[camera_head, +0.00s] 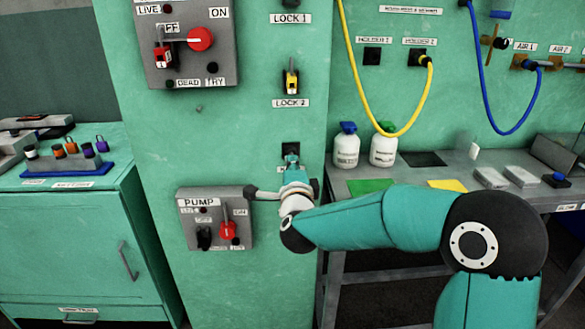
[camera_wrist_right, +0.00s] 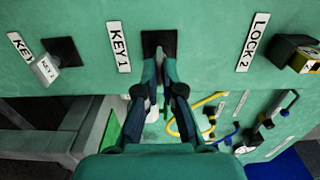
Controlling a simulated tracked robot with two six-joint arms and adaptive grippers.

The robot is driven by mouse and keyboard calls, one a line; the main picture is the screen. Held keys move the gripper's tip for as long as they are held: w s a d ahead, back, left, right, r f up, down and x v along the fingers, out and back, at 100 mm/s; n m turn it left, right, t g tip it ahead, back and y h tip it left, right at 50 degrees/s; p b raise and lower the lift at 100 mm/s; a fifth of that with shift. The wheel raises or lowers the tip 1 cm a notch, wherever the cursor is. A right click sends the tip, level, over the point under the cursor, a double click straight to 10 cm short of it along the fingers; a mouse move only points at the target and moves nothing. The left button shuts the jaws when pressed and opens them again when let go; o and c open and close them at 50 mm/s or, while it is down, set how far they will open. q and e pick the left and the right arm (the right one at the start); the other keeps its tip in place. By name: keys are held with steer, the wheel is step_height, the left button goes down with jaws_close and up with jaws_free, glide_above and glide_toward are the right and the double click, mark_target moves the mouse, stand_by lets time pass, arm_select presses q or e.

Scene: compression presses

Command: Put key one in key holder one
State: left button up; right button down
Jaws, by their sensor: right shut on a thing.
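Key holder one is a dark square socket on the green panel, seen in the head view (camera_head: 291,149) and, by the KEY 1 label (camera_wrist_right: 119,47), in the right wrist view (camera_wrist_right: 158,38). My right gripper (camera_head: 291,160) is at this socket, its fingertips right in front of the opening in the right wrist view (camera_wrist_right: 160,64). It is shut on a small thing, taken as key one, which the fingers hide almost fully. I cannot tell how deep it sits in the socket. My left gripper is not in view.
Beside it, a grey tagged key (camera_wrist_right: 46,68) hangs in the neighbouring holder. Lock 2 (camera_head: 291,80) is above, with a yellow part. The pump box (camera_head: 215,218) is at lower left, close to my wrist. A bench with white bottles (camera_head: 346,150) stands at right.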

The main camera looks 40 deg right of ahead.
steer(key=shift+w+d, duration=0.15)
steer(key=shift+w, duration=0.1)
steer(key=c, duration=1.2)
jaws_free()
steer(key=shift+c, duration=0.2)
steer(key=v, duration=1.2)
steer(key=shift+d+f, duration=0.1)
steer(key=shift+d, duration=0.05)
